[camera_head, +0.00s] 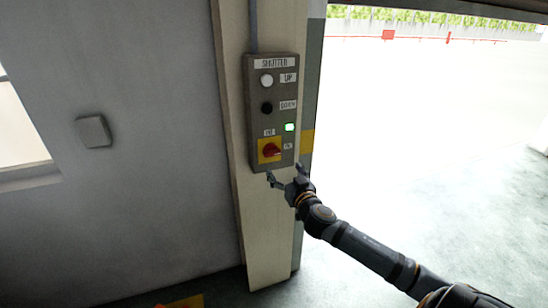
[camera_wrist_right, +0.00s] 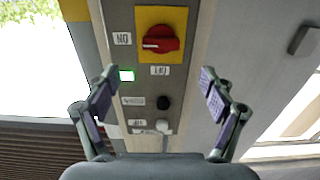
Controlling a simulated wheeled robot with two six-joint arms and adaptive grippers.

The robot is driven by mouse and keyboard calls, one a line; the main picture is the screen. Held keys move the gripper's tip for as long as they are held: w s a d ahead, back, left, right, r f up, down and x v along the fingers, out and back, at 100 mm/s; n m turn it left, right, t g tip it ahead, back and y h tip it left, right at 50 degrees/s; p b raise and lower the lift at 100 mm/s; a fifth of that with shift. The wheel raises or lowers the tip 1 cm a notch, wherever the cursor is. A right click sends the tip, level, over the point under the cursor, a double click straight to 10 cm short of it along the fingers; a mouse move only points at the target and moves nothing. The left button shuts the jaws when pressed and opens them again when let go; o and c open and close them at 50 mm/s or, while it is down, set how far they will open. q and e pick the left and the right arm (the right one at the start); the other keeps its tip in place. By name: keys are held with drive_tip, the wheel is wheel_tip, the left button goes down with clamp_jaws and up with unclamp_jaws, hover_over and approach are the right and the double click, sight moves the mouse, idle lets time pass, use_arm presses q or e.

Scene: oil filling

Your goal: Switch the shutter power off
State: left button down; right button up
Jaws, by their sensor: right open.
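The grey shutter control box (camera_head: 254,120) is mounted on a cream post. At its bottom, a red rotary switch (camera_head: 271,150) sits on a yellow plate; the switch also shows in the right wrist view (camera_wrist_right: 160,40), upside down there. Its handle lies sideways, its white mark toward the "ON" label (camera_wrist_right: 122,38). The "OFF" label (camera_wrist_right: 160,70) is at another side of the plate. A green lamp (camera_head: 290,127) is lit. My right gripper (camera_head: 284,172) is open and empty, just below and in front of the switch, apparently not touching it. My left gripper is out of view.
Above the switch are a white "UP" button (camera_head: 267,80) and a black "DOWN" button (camera_head: 267,108). A small wall plate (camera_head: 94,131) is on the left wall. The doorway to the right is open and bright.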

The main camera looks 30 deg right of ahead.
sight(273, 155)
drive_tip(key=p+x, duration=0.3)
drive_tip(key=x, duration=0.6)
drive_tip(key=shift+w+r, duration=0.1)
drive_tip(key=shift+w, duration=0.45)
drive_tip(key=c, duration=1.1)
drive_tip(key=shift+c, duration=0.2)
